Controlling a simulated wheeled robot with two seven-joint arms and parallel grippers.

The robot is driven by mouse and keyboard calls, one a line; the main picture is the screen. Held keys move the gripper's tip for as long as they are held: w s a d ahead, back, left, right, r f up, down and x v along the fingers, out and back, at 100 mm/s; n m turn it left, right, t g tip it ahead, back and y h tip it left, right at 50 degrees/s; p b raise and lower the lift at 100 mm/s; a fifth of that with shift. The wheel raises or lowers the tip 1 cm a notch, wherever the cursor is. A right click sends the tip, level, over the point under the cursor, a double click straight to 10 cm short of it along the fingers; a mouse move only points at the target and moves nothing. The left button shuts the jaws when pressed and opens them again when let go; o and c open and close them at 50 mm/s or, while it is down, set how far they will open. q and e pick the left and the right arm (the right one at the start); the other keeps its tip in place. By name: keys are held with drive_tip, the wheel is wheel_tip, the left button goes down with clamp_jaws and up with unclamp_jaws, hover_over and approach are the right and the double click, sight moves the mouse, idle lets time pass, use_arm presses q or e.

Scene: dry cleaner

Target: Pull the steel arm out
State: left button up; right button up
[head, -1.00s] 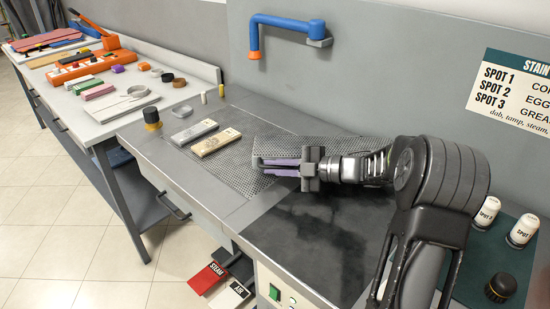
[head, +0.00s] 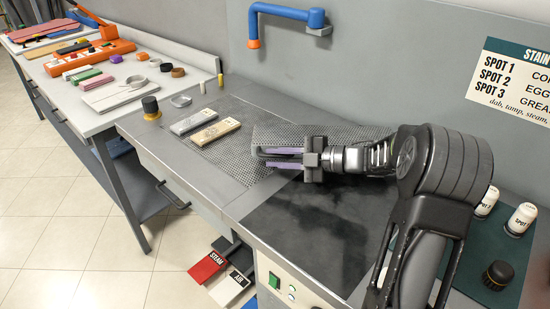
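The steel arm (head: 282,134) appears to be the raised, perforated grey piece lying across the back of the workbench, close to the wall. Its near edge and right part are partly hidden by my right gripper and arm. My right gripper (head: 264,158) reaches in from the right, its two purple-faced fingers pointing left at the near edge of the steel arm's left end. The fingers look apart, with a narrow gap between them. Whether they touch the steel arm cannot be told. My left gripper is out of view.
A perforated panel (head: 232,158) is set in the bench top, with two labelled bars (head: 215,132) on it. A dark-capped jar (head: 151,107) stands left. A blue wall pipe (head: 285,12) hangs above. White bottles (head: 521,219) stand right. The dark bench area (head: 310,225) in front is clear.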

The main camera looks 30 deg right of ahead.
drive_tip(key=b+v, duration=0.1)
drive_tip(key=v, duration=0.6)
drive_tip(key=shift+s, duration=0.15)
